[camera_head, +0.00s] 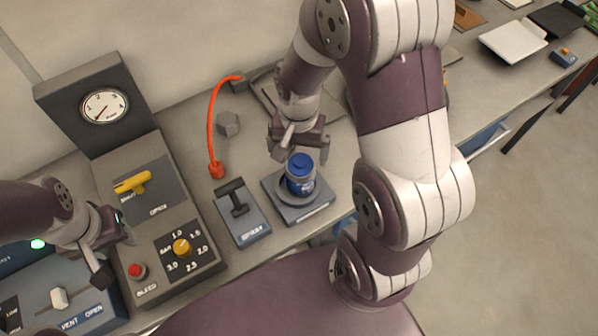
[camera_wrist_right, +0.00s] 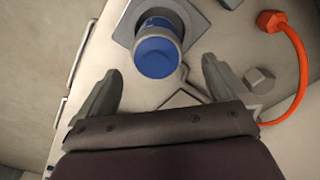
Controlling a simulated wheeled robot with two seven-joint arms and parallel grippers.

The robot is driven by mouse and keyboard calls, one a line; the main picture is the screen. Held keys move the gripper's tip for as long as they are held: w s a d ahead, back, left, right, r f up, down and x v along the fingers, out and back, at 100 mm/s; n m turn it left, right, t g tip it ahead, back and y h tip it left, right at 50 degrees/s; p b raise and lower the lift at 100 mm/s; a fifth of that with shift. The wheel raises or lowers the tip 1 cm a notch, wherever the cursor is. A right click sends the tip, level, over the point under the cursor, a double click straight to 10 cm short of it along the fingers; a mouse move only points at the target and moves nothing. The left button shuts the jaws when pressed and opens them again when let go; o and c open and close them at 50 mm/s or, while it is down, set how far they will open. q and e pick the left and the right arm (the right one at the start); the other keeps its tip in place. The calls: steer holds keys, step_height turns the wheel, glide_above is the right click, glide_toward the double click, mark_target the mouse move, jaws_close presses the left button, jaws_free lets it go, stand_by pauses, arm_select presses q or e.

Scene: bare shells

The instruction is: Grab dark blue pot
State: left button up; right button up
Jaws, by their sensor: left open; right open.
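The dark blue pot (camera_head: 300,176) stands upright on a square grey base with a round plate (camera_head: 307,212), right of the middle of the bench in the head view. It also shows at the top of the right wrist view (camera_wrist_right: 157,50), ahead of the fingers and a little left of the middle between them. My right gripper (camera_head: 297,150) is open and empty, just behind the pot and apart from it. Its two fingers show in the right wrist view (camera_wrist_right: 160,88). My left gripper (camera_head: 112,250) is open over the control panel at the left, far from the pot.
A spray lever box (camera_head: 250,230) stands left of the pot. A red-orange hose (camera_head: 212,125) and a grey hexagonal piece (camera_head: 228,123) lie behind it. A console with a gauge (camera_head: 104,106), yellow lever (camera_head: 133,182) and knobs fills the left. A white tray (camera_head: 512,42) is far right.

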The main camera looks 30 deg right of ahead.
mark_target(300, 160)
steer(key=f, duration=0.5)
steer(key=shift+s+d+f+p, duration=0.1)
steer(key=shift+s+f+p, duration=0.1)
steer(key=shift+p, duration=0.2)
steer(key=c, duration=1.3)
